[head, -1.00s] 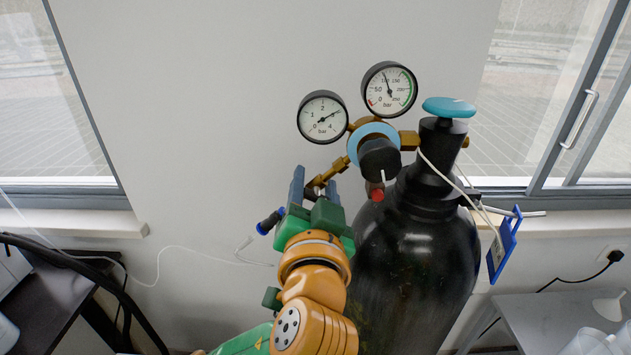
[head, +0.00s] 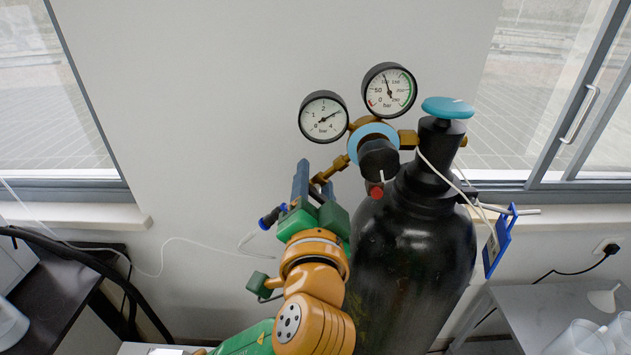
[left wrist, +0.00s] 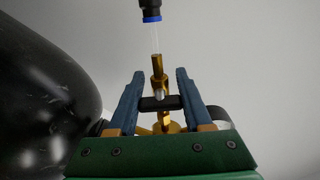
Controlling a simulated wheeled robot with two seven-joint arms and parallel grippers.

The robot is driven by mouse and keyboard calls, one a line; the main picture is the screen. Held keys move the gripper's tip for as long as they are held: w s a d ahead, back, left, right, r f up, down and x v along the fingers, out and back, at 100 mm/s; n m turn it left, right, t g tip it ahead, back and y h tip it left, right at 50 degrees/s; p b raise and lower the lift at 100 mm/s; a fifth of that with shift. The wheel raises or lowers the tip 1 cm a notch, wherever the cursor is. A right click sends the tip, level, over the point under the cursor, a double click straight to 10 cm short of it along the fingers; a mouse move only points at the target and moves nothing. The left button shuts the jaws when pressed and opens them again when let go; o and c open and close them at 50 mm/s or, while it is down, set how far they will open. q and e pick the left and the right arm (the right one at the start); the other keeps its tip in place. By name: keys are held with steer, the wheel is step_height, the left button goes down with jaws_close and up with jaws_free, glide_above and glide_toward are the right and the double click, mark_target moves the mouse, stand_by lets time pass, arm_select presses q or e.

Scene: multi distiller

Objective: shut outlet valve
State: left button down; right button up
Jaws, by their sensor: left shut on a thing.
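The outlet valve is on the brass outlet line (head: 331,171), left of the regulator. In the left wrist view its small black handle (left wrist: 158,103) lies crosswise between the two blue fingers of my left gripper (left wrist: 160,76). The gripper is shut on the handle, with a finger at each end of it. In the head view my left gripper (head: 314,177) is at the lower left end of the brass line, and the fingers and green body hide most of the valve there. My right gripper is not in view.
A black gas cylinder (head: 415,260) stands right of my left arm, with a teal top knob (head: 448,107). Two gauges (head: 323,116) (head: 389,89) and a black regulator knob (head: 379,159) sit above the gripper. A thin tube (head: 200,240) runs left along the wall.

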mark_target(316, 197)
arm_select(q)
steer(key=shift+c, duration=1.6)
jaws_free()
steer(key=s+b, duration=0.2)
steer(key=s, duration=0.4)
steer(key=shift+s+f, duration=0.1)
steer(key=shift+f, duration=0.05)
steer(key=shift+s, duration=0.4)
